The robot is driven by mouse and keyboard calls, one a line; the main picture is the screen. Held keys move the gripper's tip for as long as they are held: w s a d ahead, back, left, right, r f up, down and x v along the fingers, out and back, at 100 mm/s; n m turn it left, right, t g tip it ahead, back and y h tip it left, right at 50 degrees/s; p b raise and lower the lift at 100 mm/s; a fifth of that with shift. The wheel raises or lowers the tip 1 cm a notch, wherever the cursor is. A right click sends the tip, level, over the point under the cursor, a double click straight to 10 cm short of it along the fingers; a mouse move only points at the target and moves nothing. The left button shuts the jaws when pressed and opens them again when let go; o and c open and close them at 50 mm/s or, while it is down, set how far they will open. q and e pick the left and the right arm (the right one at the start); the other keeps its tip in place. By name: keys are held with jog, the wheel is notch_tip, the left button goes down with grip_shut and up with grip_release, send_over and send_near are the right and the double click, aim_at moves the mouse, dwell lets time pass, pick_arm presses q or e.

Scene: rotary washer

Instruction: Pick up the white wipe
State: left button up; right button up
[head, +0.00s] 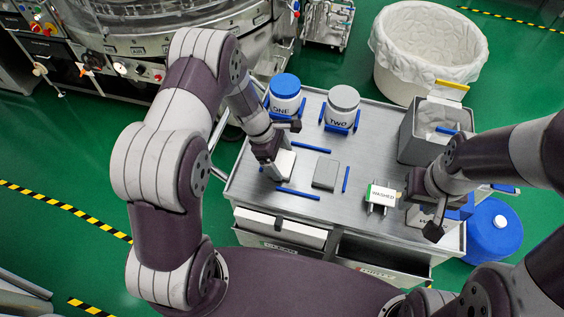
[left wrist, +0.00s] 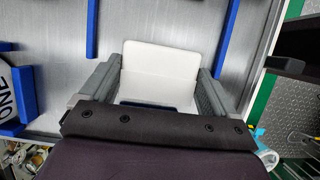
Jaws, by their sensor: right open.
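The white wipe (head: 285,164), a pale flat piece, is at the left part of the grey cart top, beside a grey wipe-like piece (head: 325,173). My left gripper (head: 271,153) is low over it and hides part of it. In the left wrist view, the white wipe (left wrist: 160,60) lies between the two fingers (left wrist: 160,85), its side edges close to both. I cannot tell whether the fingers press on it.
Blue-lidded jar ONE (head: 285,94) and grey-lidded jar TWO (head: 341,107) stand at the back of the cart top (head: 300,172). Blue strips (head: 298,193) divide the surface. A grey bin (head: 419,145) stands at the right. A lined white tub (head: 425,50) is behind.

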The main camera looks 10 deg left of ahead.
aim_at(288, 163)
pick_arm(q)
jog(key=shift+c, duration=0.4)
jog(key=shift+r, duration=0.6)
notch_tip(288, 163, up, 3)
jog(key=shift+r+b, duration=0.1)
jog(key=shift+b, duration=0.25)
jog(key=s+d+r, duration=0.1)
jog(key=d+r, duration=0.2)
jog(key=d, duration=0.2)
jog(key=s+d+r+b, duration=0.1)
jog(key=s+d+r, duration=0.1)
jog(key=d, duration=0.4)
jog(key=shift+s+r, duration=0.25)
jog(key=shift+r, duration=0.55)
